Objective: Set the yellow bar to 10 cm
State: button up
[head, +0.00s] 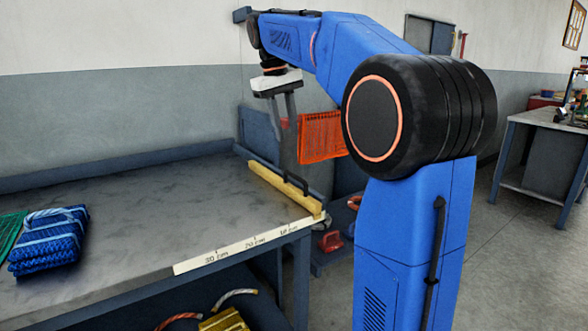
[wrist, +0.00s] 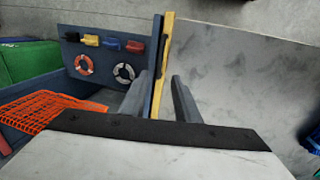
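The yellow bar (head: 282,188) lies along the right edge of the grey table (head: 140,215). It also shows in the wrist view (wrist: 160,65). A white scale strip (head: 240,246) with marks for 30, 20 and 10 cm runs along the table's front edge. The bar's near end is to the right of the 10 cm mark, by the strip's right end. My gripper (head: 287,172) points down over the bar. In the wrist view its fingers (wrist: 163,90) are apart, with the bar showing between them. Whether they touch the bar cannot be told.
A blue folded net (head: 50,240) and a green net (head: 10,232) lie at the table's left. An orange net or basket (head: 321,136) is beyond the table's right end. The tabletop left of the bar is clear. A second bench (head: 545,118) stands far right.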

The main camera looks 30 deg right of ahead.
aim_at(293, 177)
jog(key=f, duration=0.4)
jog(key=d+f, duration=0.1)
jog(key=f, duration=0.3)
jog(key=d+f, duration=0.1)
jog(key=f, duration=0.4)
jog(key=shift+d, duration=0.25)
grip_shut()
